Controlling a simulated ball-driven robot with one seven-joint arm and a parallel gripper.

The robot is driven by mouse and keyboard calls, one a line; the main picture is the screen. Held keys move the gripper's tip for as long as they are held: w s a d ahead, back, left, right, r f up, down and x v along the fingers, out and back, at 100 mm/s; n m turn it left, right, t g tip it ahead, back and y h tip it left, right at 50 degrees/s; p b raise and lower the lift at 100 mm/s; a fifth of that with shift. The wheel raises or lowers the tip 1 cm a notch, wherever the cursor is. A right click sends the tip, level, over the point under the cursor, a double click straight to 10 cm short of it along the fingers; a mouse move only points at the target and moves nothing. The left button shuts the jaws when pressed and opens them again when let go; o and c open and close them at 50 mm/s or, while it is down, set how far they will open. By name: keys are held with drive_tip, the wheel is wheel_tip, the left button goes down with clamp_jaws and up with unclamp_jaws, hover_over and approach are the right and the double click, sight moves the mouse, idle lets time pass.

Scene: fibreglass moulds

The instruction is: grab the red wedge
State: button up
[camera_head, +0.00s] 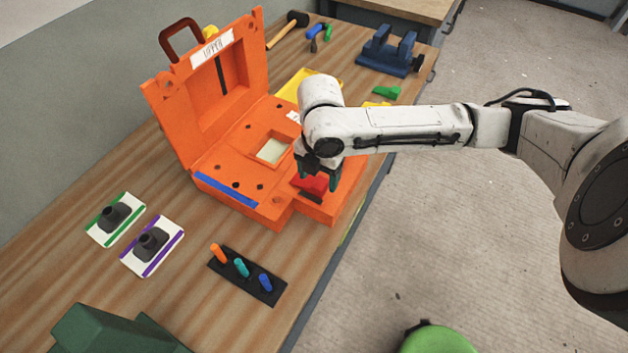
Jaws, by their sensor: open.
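The red wedge (310,184) sits on the right part of the open orange case (225,187), near the case's right edge. It is partly hidden by my gripper. My gripper (318,178) points down from the end of my white arm, right over the wedge. Its dark green-tipped fingers are open, one on each side of the wedge. I cannot tell whether the fingers touch it. A small dark strip shows just below the wedge.
A black rack (247,275) with orange, teal and blue pegs lies in front of the case. Two white cards (128,262) with dark parts lie to the left. A blue vise (388,52), a hammer (288,29) and a green wedge (386,92) are at the back.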

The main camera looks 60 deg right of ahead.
drive_tip(key=shift+f, duration=0.7)
drive_tip(key=shift+c, duration=0.5)
drive_tip(key=shift+s, duration=0.1)
clamp_jaws()
